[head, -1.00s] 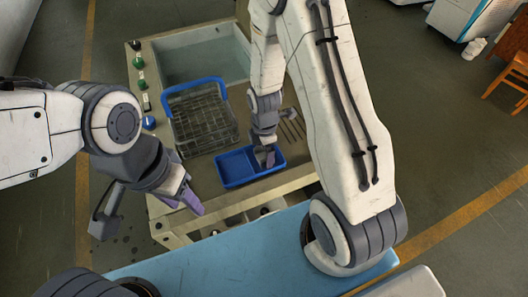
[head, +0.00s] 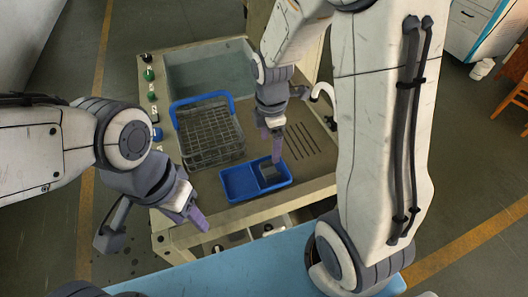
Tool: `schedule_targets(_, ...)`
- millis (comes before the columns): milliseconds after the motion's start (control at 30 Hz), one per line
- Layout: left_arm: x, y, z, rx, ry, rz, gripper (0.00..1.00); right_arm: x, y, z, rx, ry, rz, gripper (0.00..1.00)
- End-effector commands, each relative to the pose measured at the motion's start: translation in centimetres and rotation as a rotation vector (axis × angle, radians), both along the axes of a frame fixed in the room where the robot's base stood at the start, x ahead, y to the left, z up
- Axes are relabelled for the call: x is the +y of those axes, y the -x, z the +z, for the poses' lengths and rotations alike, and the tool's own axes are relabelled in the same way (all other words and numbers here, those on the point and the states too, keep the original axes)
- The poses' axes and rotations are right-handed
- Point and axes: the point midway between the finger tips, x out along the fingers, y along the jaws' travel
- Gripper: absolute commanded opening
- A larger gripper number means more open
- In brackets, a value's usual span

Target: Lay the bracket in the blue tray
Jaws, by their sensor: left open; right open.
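The blue tray (head: 238,186) has two compartments and sits near the front edge of the bench. A small grey piece, which looks like the bracket (head: 268,173), lies in its right compartment; its exact shape is too small to tell. My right gripper (head: 277,158) is open, its purple fingers pointing down just above the right compartment and partly overlapping it in the picture. I see nothing between its fingers. My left gripper (head: 199,220) is open and empty at the bench's front left edge, apart from the tray.
A wire basket with a blue rim (head: 210,135) stands behind the tray. A sink basin (head: 210,70) is at the back. Knobs (head: 149,75) line the left edge. A slotted drain area (head: 305,145) and a curved white spout (head: 326,92) are to the right.

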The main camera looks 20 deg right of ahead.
Motion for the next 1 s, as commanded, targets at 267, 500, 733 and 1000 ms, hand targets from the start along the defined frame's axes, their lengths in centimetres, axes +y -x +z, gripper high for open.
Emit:
schedule_targets(267,0.0,0.0,0.0,0.000,0.000,0.000,0.50,7.8,6.5,5.2,-0.015,-0.037,-0.371,0.90)
schedule_targets(500,0.0,0.0,0.0,0.000,0.000,0.000,0.50,11.6,14.7,8.2,0.020,-0.076,-0.771,0.90)
schedule_targets(733,0.0,0.0,0.0,0.000,0.000,0.000,0.50,12.1,17.8,8.8,0.043,-0.082,-0.937,0.90)
schedule_targets(1000,0.0,0.0,0.0,0.000,0.000,0.000,0.50,12.1,17.9,8.8,0.045,-0.082,-0.948,0.90)
